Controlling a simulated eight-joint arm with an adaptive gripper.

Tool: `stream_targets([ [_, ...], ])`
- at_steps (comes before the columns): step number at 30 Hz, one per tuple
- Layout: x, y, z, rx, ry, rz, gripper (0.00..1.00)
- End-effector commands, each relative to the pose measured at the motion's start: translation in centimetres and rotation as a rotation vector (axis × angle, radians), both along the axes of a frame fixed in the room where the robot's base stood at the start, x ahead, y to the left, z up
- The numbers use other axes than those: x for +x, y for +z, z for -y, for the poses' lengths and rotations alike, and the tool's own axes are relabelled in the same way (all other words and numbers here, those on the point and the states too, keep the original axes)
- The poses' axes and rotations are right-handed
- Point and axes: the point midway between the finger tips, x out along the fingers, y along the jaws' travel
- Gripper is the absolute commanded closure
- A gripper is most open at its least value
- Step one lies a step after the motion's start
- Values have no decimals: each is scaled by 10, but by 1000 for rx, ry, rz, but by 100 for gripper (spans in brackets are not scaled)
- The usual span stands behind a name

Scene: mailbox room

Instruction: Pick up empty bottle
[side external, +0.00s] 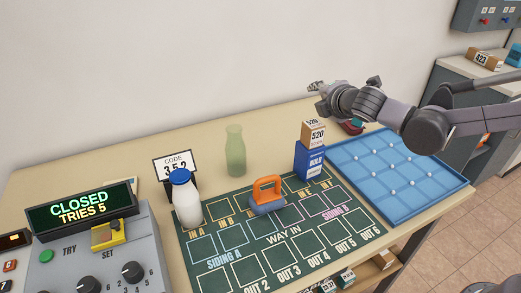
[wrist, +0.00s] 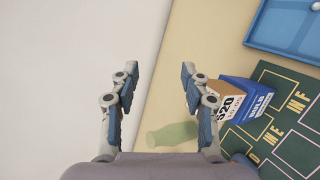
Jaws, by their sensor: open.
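A pale green, see-through bottle (side external: 236,152) stands upright on the wooden table behind the dark green mat, and no contents can be made out in it. In the wrist view the green bottle (wrist: 173,136) shows at the lower middle, near the right finger. A second bottle (side external: 186,200), white with a blue cap, stands on the mat's left end in front of the code card. My gripper (side external: 315,88) is high above the table, to the right of the green bottle and apart from it. In the wrist view my gripper (wrist: 158,92) is open with nothing between its fingers.
A blue box with a small brown box (side external: 313,133) on top stands right of the green bottle. An orange-handled blue block (side external: 267,196) sits on the mat (side external: 285,236). A blue tray (side external: 440,180) lies at right, a control panel (side external: 95,255) at left. A wall is behind.

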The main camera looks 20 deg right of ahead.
Motion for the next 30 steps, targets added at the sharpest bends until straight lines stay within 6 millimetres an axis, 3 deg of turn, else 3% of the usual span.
stream_targets([
  [3,31,-1,-35,-228,131,30,54],
  [9,73,-9,-102,-652,333,95,54],
  [15,93,-25,-165,-1017,472,161,54],
  [21,97,-35,-194,-1195,524,194,54],
  [30,97,-59,-197,-1214,528,197,54],
])
